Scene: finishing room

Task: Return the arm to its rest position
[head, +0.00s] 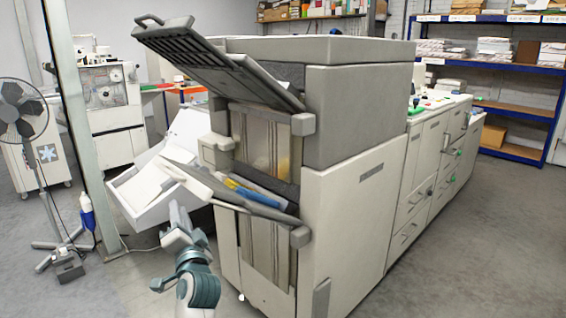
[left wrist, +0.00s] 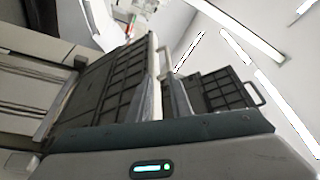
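My left arm comes up from the bottom of the head view. Its left gripper (head: 177,222) is in front of the left end of a large grey and white printing machine (head: 345,205). It appears just below and left of the machine's lower sloping tray (head: 245,205), and I cannot tell if they touch. The left wrist view shows a grey housing with a lit green light along the bottom, with dark gridded panels (left wrist: 105,85) beyond it. I see nothing held. My right gripper is not in view.
A ribbed upper tray (head: 215,60) juts from the machine above my left gripper. An open white bin (head: 150,190) stands behind the gripper. A pole (head: 75,90) and a fan (head: 22,112) stand at left. Grey floor is open at lower left and right.

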